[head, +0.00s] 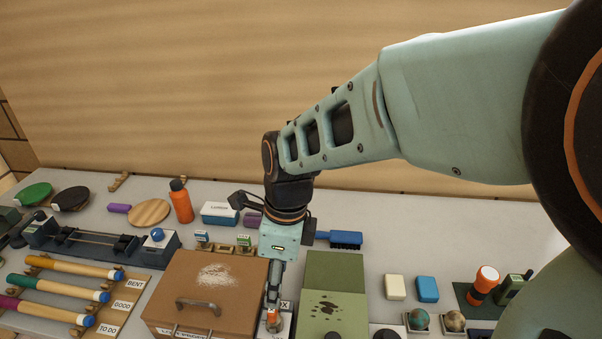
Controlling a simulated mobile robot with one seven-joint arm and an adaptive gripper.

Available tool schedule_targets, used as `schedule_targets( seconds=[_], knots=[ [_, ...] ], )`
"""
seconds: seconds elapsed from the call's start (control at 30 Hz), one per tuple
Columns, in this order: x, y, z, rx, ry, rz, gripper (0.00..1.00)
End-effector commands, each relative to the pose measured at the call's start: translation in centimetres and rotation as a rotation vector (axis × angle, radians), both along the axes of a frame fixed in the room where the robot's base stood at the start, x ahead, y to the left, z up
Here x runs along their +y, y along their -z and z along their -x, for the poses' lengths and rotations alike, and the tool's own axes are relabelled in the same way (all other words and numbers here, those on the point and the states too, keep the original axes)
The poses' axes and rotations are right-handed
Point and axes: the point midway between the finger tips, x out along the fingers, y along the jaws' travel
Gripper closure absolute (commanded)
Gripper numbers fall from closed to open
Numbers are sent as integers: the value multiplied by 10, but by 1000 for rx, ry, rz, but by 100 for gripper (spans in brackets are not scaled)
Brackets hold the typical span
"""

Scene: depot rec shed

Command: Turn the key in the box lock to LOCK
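My gripper (273,308) points down between the brown box (238,273) and the green box (335,268), near the front edge of the view. Its fingers show nearly edge-on, so their gap is hidden. A small orange-red piece (272,319) shows at the fingertips; it may be the key's head, but I cannot tell whether it is gripped. Beside it is a pale block (287,321) with a partly covered label ending in "OX". The lock face, its LOCK mark and the key's angle are not readable.
The brown box has a metal handle (198,302) and white powder on its lid. Left lie several colored-handled tools (75,267) on a labeled wooden board. Bare tabletop (420,228) shows at the back right.

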Motion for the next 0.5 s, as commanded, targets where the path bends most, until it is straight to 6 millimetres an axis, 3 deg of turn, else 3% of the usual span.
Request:
schedule_targets(
  seconds=[0.5],
  knots=[
    [8, 74, 1, 3, 2, 2, 49]
  ],
)
